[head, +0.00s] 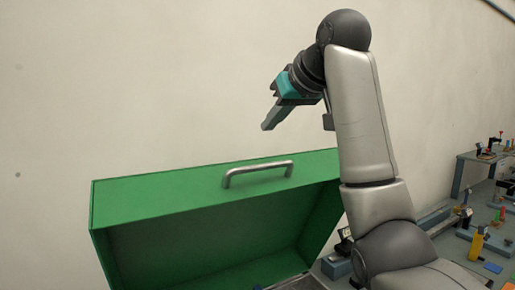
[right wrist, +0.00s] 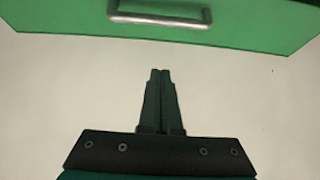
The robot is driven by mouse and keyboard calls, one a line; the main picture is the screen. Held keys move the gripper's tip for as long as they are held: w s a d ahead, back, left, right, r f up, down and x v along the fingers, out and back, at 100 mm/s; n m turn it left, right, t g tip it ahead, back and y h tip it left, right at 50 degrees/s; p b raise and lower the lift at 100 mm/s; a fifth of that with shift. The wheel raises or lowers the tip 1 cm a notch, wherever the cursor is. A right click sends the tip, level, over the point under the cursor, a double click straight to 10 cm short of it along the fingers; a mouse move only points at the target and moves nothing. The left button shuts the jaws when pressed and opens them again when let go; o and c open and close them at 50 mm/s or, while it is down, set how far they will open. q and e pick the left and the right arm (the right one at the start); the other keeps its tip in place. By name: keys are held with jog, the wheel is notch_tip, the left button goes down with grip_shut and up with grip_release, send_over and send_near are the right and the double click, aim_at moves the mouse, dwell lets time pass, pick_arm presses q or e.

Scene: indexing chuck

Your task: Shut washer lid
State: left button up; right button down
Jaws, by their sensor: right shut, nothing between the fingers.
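The green washer lid (head: 150,199) stands raised in the head view, its hollow underside facing me. A metal bar handle (head: 258,170) sits on its upper edge face. My right gripper (head: 268,122) is up above the lid, near the handle but apart from it. In the right wrist view the gripper (right wrist: 160,72) is shut and empty, its fingertips together. That view also shows the lid (right wrist: 240,32) and its handle (right wrist: 160,16) at the top, beyond the fingertips. The washer body under the lid is mostly hidden below the frame. My left gripper is out of view.
A plain pale wall (head: 120,80) stands behind the lid. At the right is a grey-blue bench (head: 475,160) with small coloured fixtures, and a yellow cylinder (head: 477,243) stands among other parts lower down. The space above the lid at left is clear.

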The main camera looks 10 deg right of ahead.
jog(key=p, duration=0.4)
send_over(254, 177)
notch_tip(254, 177, down, 5)
jog(key=shift+w+f, duration=0.15)
jog(key=shift+f, duration=0.05)
jog(key=shift+s+f+b, duration=0.2)
jog(key=shift+f+b, duration=0.1)
jog(key=shift+s+d+f, duration=0.3)
jog(key=shift+s+f, duration=0.15)
jog(key=shift+s, duration=0.25)
jog(key=shift+s+d+f, duration=0.3)
jog(key=shift+s+f, duration=0.15)
jog(key=shift+s, duration=0.2)
jog(key=shift+f, duration=0.1)
